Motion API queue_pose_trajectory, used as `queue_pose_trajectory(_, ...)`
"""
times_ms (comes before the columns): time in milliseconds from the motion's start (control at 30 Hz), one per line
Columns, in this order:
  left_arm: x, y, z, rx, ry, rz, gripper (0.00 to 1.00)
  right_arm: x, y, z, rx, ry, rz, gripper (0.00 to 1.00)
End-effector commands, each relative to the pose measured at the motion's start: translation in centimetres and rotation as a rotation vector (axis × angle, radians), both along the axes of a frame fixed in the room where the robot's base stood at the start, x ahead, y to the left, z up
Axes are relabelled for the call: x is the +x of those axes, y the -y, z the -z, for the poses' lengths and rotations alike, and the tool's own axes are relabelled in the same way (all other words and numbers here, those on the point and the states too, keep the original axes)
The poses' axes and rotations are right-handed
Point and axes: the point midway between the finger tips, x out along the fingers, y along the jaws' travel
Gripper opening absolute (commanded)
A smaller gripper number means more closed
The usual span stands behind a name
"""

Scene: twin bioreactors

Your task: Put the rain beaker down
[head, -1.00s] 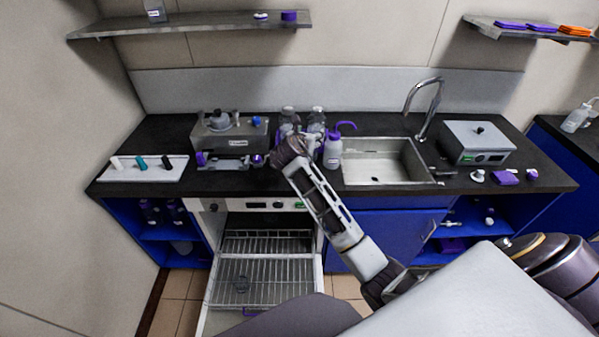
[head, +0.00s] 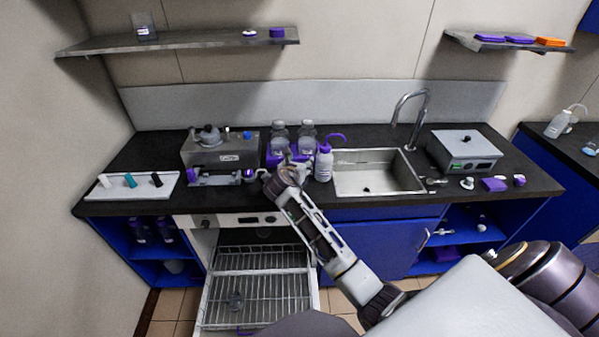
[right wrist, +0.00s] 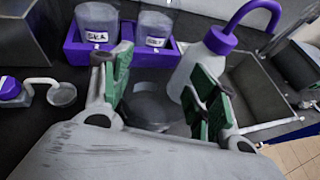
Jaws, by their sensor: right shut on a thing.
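My right gripper (right wrist: 160,105) shows its green finger pads in the right wrist view. They are closed around a clear grey beaker (right wrist: 150,108), whose label I cannot read; I take it as the rain beaker. In the head view the right gripper (head: 291,166) is over the front edge of the dark counter (head: 340,203), in front of the purple bottle holder. The beaker is hard to make out there, and I cannot tell whether it touches the counter. My left gripper is not in view.
The purple holder (right wrist: 78,50) with two labelled bottles stands just beyond the gripper. A white wash bottle (head: 323,165) stands to its right, beside the sink (head: 375,178).

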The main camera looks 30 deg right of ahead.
Motion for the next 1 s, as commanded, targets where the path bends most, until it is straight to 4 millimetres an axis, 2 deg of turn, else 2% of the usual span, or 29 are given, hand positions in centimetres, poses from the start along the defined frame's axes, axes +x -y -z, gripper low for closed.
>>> queue_pose_trajectory(167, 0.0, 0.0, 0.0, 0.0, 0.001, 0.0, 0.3, 0.0, 0.0, 0.6, 0.0, -0.001, 0.0, 0.21)
queue_pose_trajectory(500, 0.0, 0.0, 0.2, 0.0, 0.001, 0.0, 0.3, 0.0, -0.1, 3.6, 0.001, 0.0, -0.001, 0.21)
queue_pose_trajectory(967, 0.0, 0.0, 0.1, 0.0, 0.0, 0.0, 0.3, 0.0, 0.0, 4.0, 0.0, -0.001, -0.001, 0.21)
queue_pose_trajectory(1000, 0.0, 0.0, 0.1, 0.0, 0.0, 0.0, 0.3, 0.0, 0.0, 4.0, 0.0, -0.001, -0.001, 0.64)
